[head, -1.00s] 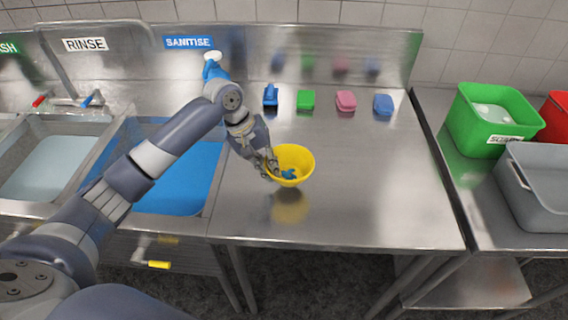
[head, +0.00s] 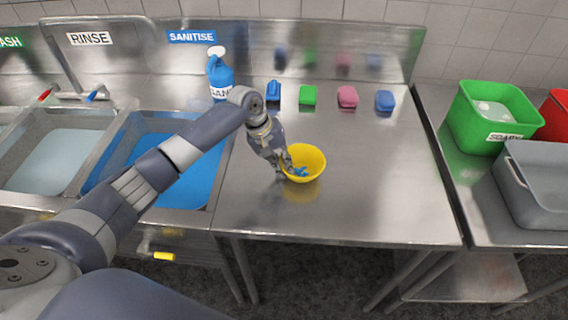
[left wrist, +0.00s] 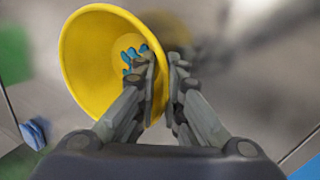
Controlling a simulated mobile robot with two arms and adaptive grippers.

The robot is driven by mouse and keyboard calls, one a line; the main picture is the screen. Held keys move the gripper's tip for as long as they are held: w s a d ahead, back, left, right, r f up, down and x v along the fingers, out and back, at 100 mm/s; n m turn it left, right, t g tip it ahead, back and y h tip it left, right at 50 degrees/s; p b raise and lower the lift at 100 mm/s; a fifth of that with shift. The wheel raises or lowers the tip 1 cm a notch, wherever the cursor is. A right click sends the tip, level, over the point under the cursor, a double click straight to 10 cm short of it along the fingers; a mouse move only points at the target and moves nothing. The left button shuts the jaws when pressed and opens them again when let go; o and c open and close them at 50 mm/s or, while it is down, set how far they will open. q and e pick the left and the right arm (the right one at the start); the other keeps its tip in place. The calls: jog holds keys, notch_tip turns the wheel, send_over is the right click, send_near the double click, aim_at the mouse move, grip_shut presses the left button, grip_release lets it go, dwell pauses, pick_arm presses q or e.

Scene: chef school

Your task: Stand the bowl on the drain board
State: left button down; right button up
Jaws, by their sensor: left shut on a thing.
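A yellow bowl (head: 313,159) with a blue pattern or thing inside is over the bare steel drain board (head: 370,200), right of the sinks. My left gripper (head: 288,166) is shut on the bowl's near-left rim. In the left wrist view the bowl (left wrist: 85,60) is pinched at its wall between the two fingers (left wrist: 163,85), one inside and one outside. The bowl's mouth faces up in the head view. Whether its base touches the board, I cannot tell. My right gripper is not in view.
Several coloured sponges or brushes, such as the pink one (head: 347,97), line the back. A green tub (head: 485,120) and grey tub (head: 540,190) stand on the right table. Blue sanitise sink (head: 150,190) lies left.

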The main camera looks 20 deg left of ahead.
pick_arm(q)
jog(key=c, duration=1.7)
grip_release()
jog(key=shift+r, duration=0.15)
jog(key=b+v, duration=0.2)
jog(key=v, duration=1)
